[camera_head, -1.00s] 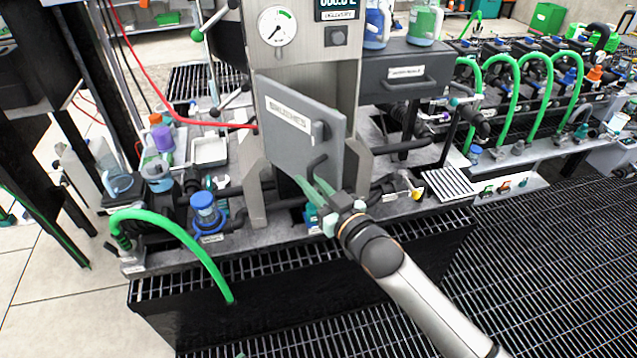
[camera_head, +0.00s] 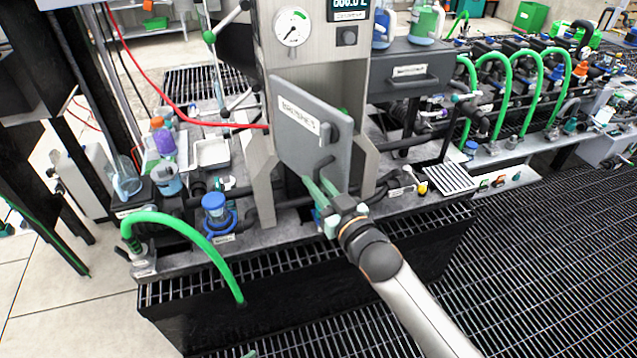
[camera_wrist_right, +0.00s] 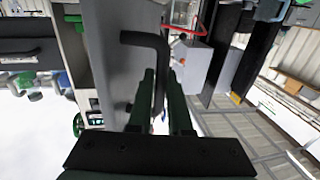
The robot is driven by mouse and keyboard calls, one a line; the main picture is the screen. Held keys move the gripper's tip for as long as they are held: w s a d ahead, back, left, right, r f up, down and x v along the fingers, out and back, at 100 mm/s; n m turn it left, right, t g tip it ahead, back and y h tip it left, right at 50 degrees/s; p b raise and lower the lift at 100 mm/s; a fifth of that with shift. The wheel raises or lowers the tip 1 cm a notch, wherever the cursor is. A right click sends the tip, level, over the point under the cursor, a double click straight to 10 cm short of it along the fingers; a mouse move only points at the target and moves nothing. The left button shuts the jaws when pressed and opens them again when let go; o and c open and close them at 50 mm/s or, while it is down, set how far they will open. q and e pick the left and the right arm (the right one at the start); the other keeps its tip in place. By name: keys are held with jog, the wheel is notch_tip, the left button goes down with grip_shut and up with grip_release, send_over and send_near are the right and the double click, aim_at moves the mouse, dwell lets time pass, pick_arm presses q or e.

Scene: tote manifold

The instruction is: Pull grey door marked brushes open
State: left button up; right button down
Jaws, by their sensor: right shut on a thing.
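The grey door (camera_head: 305,135) with the "BRUSHES" label hangs on the front of the steel column cabinet and stands partly open. Its free right edge is out from the frame, with a gap behind it. My right gripper (camera_head: 322,188) is at the door's lower right, at the dark bent handle (camera_head: 326,160). In the right wrist view the green fingers (camera_wrist_right: 163,100) are closed around the handle (camera_wrist_right: 158,75), with the door face (camera_wrist_right: 120,55) to the left. My left gripper is not in view.
The cabinet column (camera_head: 262,150) carries a gauge (camera_head: 292,27) above the door. Green hoses (camera_head: 190,235) and a blue-capped bottle (camera_head: 214,207) stand left on the bench. A grey drawer (camera_head: 405,75) is at the right. The floor grating (camera_head: 520,270) in front is clear.

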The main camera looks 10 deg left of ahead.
jog(key=shift+r, duration=0.1)
jog(key=c, duration=1.1)
grip_release()
jog(key=v, duration=1.2)
jog(key=shift+s+d, duration=0.15)
jog(key=shift+c, duration=0.3)
